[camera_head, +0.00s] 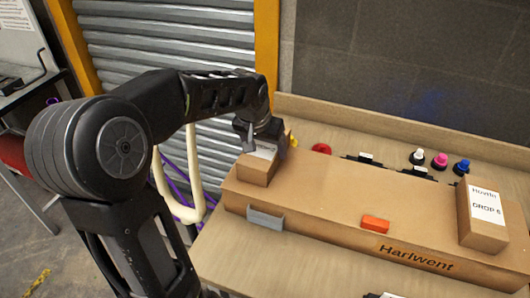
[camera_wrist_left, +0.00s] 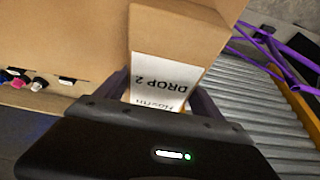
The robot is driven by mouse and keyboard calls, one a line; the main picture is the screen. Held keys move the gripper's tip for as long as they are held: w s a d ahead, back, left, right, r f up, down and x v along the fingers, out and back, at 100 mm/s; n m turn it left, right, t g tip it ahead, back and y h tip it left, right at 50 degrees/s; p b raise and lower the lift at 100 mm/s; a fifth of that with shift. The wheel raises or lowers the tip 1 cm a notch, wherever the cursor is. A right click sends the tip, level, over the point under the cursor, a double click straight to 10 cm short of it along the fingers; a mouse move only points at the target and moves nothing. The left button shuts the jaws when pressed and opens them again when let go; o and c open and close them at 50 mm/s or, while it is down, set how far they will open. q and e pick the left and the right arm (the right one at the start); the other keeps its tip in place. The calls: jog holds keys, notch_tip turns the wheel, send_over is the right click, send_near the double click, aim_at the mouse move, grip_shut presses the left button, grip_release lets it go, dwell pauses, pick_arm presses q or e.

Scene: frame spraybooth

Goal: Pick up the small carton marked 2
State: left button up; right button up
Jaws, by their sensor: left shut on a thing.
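The small carton marked DROP 2 (camera_head: 256,170) is at the left end of the long Harlwent box (camera_head: 330,225). My left gripper (camera_head: 262,138) comes down on it from above and is shut on it. In the left wrist view the carton (camera_wrist_left: 172,38) sits between the two fingers of the gripper (camera_wrist_left: 160,98), with its white DROP 2 label facing the camera. I cannot tell whether the carton touches the long box or is just above it. My right gripper is not in view.
A second carton marked DROP 6 (camera_head: 483,218) stands on the right end of the long box. An orange block (camera_head: 375,224) lies on the long box. A ribbed metal shutter (camera_head: 170,40) is behind.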

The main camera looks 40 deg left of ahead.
aim_at(265, 144)
pick_arm(q)
jog(key=shift+c, duration=0.7)
jog(key=shift+r, duration=0.25)
notch_tip(265, 144, up, 10)
jog(key=shift+f+b, duration=0.2)
jog(key=shift+b, duration=0.15)
